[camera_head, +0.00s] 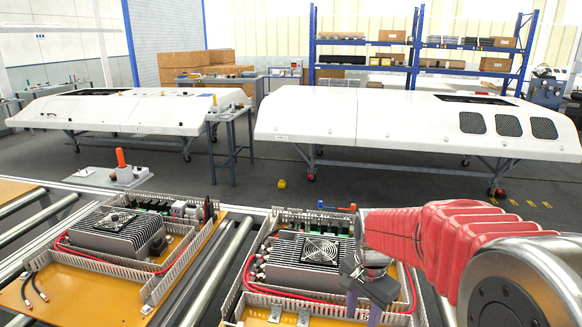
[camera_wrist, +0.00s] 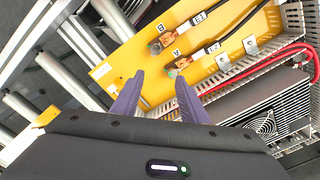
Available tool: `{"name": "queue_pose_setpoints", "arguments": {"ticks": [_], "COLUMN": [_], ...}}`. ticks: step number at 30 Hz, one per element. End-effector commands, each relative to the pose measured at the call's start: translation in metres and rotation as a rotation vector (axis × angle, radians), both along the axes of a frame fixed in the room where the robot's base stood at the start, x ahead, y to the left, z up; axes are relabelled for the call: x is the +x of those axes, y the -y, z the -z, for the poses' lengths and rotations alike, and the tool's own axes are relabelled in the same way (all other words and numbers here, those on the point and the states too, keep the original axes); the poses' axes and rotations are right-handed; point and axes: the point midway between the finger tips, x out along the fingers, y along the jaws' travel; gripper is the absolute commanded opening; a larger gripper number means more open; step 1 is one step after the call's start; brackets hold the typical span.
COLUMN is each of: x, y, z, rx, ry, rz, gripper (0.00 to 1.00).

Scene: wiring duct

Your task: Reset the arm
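My gripper (camera_wrist: 157,98) shows in the wrist view as two purple fingers spread apart with nothing between them. In the head view my gripper (camera_head: 364,308) is low at the right, at the end of the red-sleeved arm. It hangs over the near part of the right unit, which has a grey finned block with a fan (camera_head: 320,252) on a yellow plate. In the wrist view the yellow plate (camera_wrist: 190,50) carries two cable ends with copper lugs (camera_wrist: 172,73), beside printed letters. The fingertips appear near the plate's edge; their height above it cannot be told.
A second unit (camera_head: 115,230) with a finned block, red cable and slotted wiring ducts lies at the left. Metal rollers (camera_head: 222,268) run between the units. Two white covers on wheeled stands (camera_head: 400,115) and blue shelves (camera_head: 420,45) stand behind. Grey floor lies between.

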Motion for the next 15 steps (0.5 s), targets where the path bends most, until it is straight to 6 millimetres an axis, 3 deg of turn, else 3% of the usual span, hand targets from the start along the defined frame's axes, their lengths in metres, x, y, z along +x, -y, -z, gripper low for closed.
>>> {"name": "queue_pose_setpoints", "arguments": {"ticks": [15], "x": [-0.068], "y": [-0.002], "z": [-0.041], "rx": [-0.042], "ry": [0.112], "rz": [-0.558], "gripper": [0.4]}}
